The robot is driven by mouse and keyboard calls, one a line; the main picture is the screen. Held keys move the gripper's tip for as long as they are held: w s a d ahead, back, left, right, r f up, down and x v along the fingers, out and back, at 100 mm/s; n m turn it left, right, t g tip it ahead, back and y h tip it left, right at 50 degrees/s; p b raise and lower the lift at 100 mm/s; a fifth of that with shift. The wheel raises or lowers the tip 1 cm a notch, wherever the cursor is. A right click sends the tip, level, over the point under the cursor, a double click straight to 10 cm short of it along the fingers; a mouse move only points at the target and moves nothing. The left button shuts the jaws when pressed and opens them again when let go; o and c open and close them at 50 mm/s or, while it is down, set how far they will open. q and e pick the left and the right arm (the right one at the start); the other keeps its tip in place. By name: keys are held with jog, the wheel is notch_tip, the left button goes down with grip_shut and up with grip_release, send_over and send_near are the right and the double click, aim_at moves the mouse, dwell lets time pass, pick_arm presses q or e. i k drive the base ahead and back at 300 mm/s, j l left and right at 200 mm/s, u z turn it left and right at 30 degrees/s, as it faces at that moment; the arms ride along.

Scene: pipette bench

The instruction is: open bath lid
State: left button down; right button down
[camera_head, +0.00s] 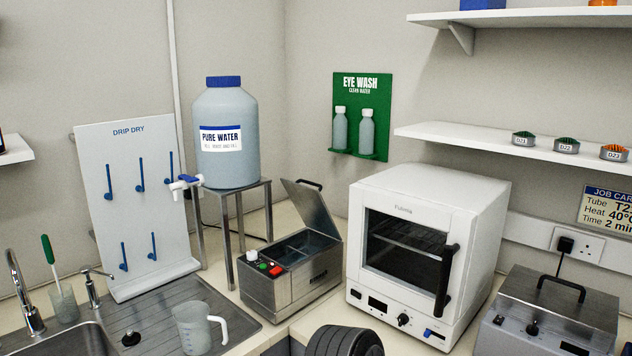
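A steel bath (288,292) stands on the counter left of the white oven, with a white, a green and a red control on its front left. Its steel lid (313,208) is raised and tilted up at the back, with a black handle (309,184) at its top edge. The bath's inside is partly visible, but I cannot tell its contents. A second steel box (548,312) at the right edge has a shut lid with a black handle (561,287). Neither of my grippers shows.
A white oven (431,200) stands right of the bath. Behind left, a stand (240,191) holds a pure water bottle (226,137). A measuring jug (194,328) is by the sink (75,343). A black ribbed round part (345,341) is at the bottom edge.

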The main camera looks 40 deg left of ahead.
aim_at(308, 200)
jog(key=u, duration=2.45)
